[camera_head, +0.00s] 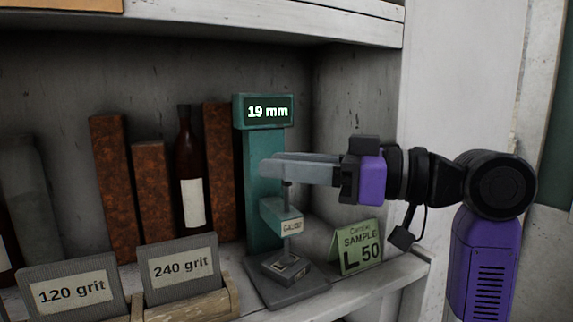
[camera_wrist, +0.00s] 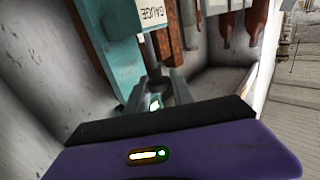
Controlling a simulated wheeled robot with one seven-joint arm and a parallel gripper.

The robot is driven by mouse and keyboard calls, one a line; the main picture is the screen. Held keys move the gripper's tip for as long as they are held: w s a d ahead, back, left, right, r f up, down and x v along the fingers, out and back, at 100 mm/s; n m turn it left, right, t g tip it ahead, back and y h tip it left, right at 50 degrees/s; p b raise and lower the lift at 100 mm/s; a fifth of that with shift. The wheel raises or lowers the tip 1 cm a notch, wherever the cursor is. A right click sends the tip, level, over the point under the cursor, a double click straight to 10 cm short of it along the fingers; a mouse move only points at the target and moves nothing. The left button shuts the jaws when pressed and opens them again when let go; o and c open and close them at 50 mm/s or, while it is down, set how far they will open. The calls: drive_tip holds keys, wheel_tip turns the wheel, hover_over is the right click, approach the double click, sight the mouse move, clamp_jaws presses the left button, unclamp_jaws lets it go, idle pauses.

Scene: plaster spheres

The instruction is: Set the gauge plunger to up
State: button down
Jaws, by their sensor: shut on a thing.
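The gauge (camera_head: 262,145) is a teal column on a grey base, with a lit display (camera_head: 264,111) reading "19 mm". Its arm, labelled "GAUGE" (camera_head: 291,226), carries the thin grey plunger rod (camera_head: 287,200), which stands upright over a small block on the base. My gripper (camera_head: 275,165) reaches in from the right with its long grey fingers shut at the top of the plunger. In the wrist view the gauge column (camera_wrist: 108,45) and the plunger rod (camera_wrist: 150,50) show beyond the fingers (camera_wrist: 158,92). The fingers hide the plunger's top end.
A green sample card (camera_head: 357,247) reading "L 50" stands right of the gauge base. Signs for 120 grit (camera_head: 75,292) and 240 grit (camera_head: 178,268) stand at the front left. Rusty blocks (camera_head: 113,185) and a dark bottle (camera_head: 188,160) stand behind. The shelf above (camera_head: 270,22) limits height.

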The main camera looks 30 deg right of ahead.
idle(0.4)
drive_tip(key=shift+r+p, duration=0.75)
drive_tip(key=shift+r, duration=0.65)
drive_tip(key=c, duration=1.1)
unclamp_jaws()
drive_tip(key=shift+c, duration=0.2)
drive_tip(key=shift+s+d+f, duration=0.1)
drive_tip(key=shift+d, duration=0.05)
drive_tip(key=b+v, duration=0.2)
drive_tip(key=v, duration=0.5)
drive_tip(key=shift+s+d, duration=0.2)
